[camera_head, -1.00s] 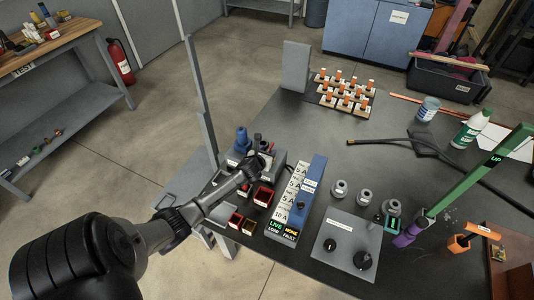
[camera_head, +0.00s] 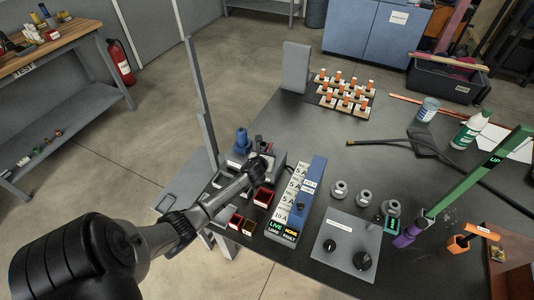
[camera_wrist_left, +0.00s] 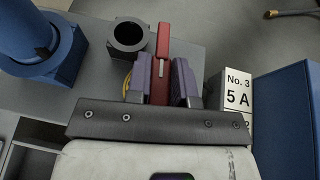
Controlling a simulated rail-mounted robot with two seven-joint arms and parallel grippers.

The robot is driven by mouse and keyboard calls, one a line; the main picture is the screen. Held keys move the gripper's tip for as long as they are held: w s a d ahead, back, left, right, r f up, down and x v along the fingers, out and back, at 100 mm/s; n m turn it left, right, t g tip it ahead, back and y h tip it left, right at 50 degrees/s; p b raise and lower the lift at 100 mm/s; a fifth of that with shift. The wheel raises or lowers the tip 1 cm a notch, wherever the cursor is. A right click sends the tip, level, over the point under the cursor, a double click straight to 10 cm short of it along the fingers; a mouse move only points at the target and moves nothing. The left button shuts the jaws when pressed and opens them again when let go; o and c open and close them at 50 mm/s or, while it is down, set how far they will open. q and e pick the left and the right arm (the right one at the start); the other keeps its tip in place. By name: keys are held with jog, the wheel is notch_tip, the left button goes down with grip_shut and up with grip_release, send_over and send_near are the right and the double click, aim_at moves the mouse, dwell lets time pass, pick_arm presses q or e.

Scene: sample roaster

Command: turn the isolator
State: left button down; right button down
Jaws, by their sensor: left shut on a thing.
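The isolator's red handle (camera_wrist_left: 163,42) stands up from a grey box in the left wrist view. My left gripper (camera_wrist_left: 161,82) has its two purple finger pads on either side of the handle and is shut on it. In the head view my left gripper (camera_head: 262,163) is over the grey box (camera_head: 278,158) at the table's left edge, and the arm hides most of the handle. How far the handle is turned cannot be told. My right gripper is not in view.
A blue fitting (camera_head: 242,141) stands beside the box. The tall blue unit (camera_head: 312,185) with 5 A labels is close on the right. A grey knob panel (camera_head: 346,240) and a green lever (camera_head: 478,172) stand farther right.

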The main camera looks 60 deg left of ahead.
pick_arm(q)
jog(key=n+g+y, duration=0.2)
jog(key=n+g+y+p, duration=0.1)
jog(key=n+g, duration=0.2)
jog(key=shift+w+r+y, duration=0.1)
jog(key=shift+y, duration=0.3)
jog(key=shift+n+g+y, duration=0.3)
jog(key=shift+n+g, duration=1.7)
jog(key=shift+g, duration=0.1)
jog(key=shift+n+g+b, duration=0.7)
jog(key=shift+n+g, duration=0.2)
jog(key=shift+g, duration=0.2)
jog(key=shift+f+n+g+b, duration=0.25)
jog(key=shift+n+g+b, duration=0.4)
jog(key=shift+n+g, duration=0.2)
jog(key=n+g+h+b, duration=0.1)
jog(key=n+g+b, duration=0.2)
jog(key=g+b, duration=0.1)
jog(key=shift+n+h, duration=0.25)
jog(key=shift+h, duration=0.05)
jog(key=shift+n+g+b, duration=0.25)
jog(key=shift+n+b, duration=0.05)
jog(key=shift+b, duration=0.05)
jog(key=shift+r, duration=0.1)
